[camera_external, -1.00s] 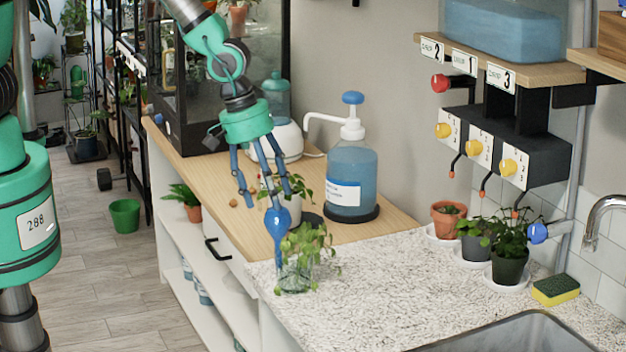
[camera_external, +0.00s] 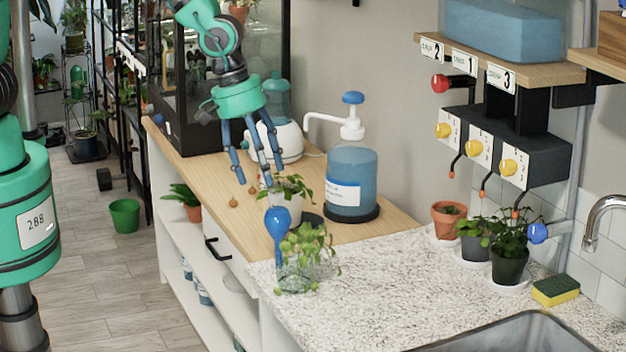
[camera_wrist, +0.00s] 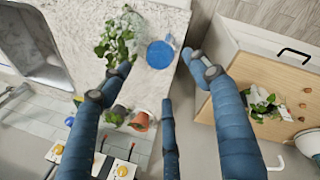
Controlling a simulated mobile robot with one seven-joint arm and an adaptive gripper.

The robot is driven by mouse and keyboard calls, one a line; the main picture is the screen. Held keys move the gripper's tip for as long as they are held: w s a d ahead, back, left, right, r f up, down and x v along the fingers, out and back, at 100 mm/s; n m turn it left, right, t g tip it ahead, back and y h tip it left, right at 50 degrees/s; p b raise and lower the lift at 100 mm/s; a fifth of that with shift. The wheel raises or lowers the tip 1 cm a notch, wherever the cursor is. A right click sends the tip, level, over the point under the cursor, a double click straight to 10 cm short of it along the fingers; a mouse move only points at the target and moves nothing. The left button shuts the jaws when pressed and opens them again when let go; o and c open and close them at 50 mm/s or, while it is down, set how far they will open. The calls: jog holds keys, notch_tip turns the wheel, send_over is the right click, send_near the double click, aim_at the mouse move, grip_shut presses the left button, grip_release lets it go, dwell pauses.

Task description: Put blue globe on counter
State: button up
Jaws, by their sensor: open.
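The blue globe (camera_external: 277,219), a bulb on a narrow stem, stands upright in or against a clear glass jar with a leafy plant (camera_external: 308,243). The jar rests at the left end of the speckled counter (camera_external: 400,290). My gripper (camera_external: 260,180) is open and empty, its fingers pointing down, above and behind the globe over the wooden top. In the wrist view the blue globe (camera_wrist: 160,54) shows beyond the spread fingers (camera_wrist: 157,90), apart from them. Leaves and glass partly hide the stem's lower end.
A white-potted plant (camera_external: 287,200) stands close under my fingers. A blue pump bottle (camera_external: 351,175) is to its right. Small brown balls (camera_external: 234,204) lie on the wooden top (camera_external: 205,190). Potted plants (camera_external: 509,256), a sponge (camera_external: 556,290) and a sink (camera_external: 510,335) are rightward. The counter's middle is clear.

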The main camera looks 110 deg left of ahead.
dwell(0.3)
jog(key=s+d+r+m, duration=0.3)
jog(key=s+r, duration=0.1)
jog(key=r, duration=0.3)
jog(key=s+d+r+m+t, duration=0.1)
jog(key=s+d+r+m, duration=0.25)
jog(key=r, duration=0.35)
jog(key=s+d+r+m, duration=0.2)
jog(key=s+r+m, duration=0.1)
jog(key=s+r, duration=0.3)
jog(key=s+d+r+m, duration=0.2)
jog(key=s+r+m, duration=0.1)
jog(key=s, duration=0.4)
jog(key=s+d+r+m+t, duration=0.1)
jog(key=s+d+r+m, duration=0.1)
jog(key=s, duration=0.5)
jog(key=s+d+r+m, duration=0.2)
jog(key=s+r+m, duration=0.2)
jog(key=s, duration=0.4)
jog(key=shift+d+r+m, duration=0.2)
jog(key=shift+r+m, duration=0.1)
jog(key=shift+m, duration=0.25)
jog(key=shift+w+f, duration=0.1)
notch_tip(320, 180, down, 9)
jog(key=b, duration=0.9)
